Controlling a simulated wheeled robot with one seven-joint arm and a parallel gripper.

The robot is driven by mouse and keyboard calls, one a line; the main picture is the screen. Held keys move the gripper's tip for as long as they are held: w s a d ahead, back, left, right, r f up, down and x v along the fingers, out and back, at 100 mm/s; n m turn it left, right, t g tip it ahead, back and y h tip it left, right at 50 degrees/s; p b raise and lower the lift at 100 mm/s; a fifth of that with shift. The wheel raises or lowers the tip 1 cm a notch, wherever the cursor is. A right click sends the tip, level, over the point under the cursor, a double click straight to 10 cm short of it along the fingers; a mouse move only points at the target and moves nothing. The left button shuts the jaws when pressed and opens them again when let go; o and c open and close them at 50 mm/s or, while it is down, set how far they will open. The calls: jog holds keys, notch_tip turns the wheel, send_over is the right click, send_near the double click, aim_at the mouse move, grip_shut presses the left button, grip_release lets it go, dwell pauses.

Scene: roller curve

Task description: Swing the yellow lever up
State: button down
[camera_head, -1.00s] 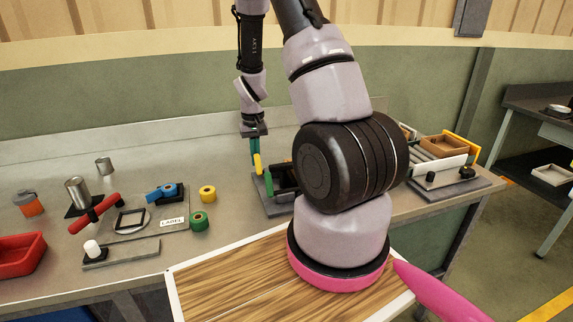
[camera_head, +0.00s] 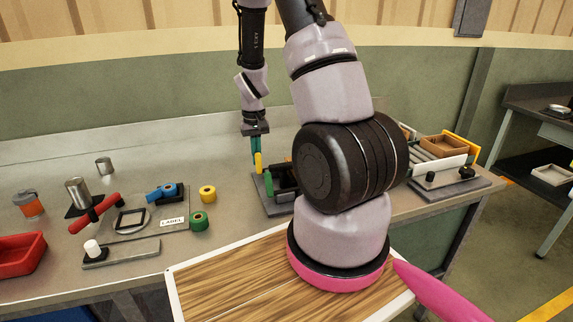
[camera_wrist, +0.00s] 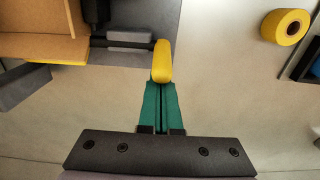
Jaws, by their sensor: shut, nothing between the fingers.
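The yellow lever (camera_head: 258,163) stands at the left side of a dark fixture (camera_head: 285,180) on the bench, near my forearm. In the wrist view the yellow lever (camera_wrist: 162,61) is a rounded grip on the end of a dark rod that runs left into the fixture. My gripper (camera_head: 256,149) points down with teal fingers beside the lever. In the wrist view my gripper (camera_wrist: 161,84) is shut, with its tips right at the lever's near end and nothing between them. I cannot tell whether they touch. My arm hides part of the fixture.
A green handle (camera_head: 268,184) sits on the fixture's near side. To the left lie a yellow tape roll (camera_head: 208,193), a green roll (camera_head: 199,221), a blue tool (camera_head: 161,192) and a red tray (camera_head: 22,255). A white-fronted roller unit (camera_head: 440,165) stands at right. The bench behind the rolls is clear.

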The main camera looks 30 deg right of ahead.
aim_at(258, 156)
jog(key=shift+s+a+r, duration=0.15)
jog(key=shift+s+r, duration=0.35)
jog(key=shift+s, duration=0.35)
jog(key=shift+s+a, duration=0.15)
jog(key=shift+s, duration=0.4)
dwell(0.4)
jog(key=shift+w+r, duration=0.2)
jog(key=shift+r, duration=0.85)
jog(key=shift+w+r, duration=0.15)
jog(key=shift+r, duration=0.85)
jog(key=shift+w+r, duration=0.2)
jog(key=shift+r, duration=0.85)
jog(key=shift+w+r, duration=0.2)
jog(key=shift+r, duration=1.25)
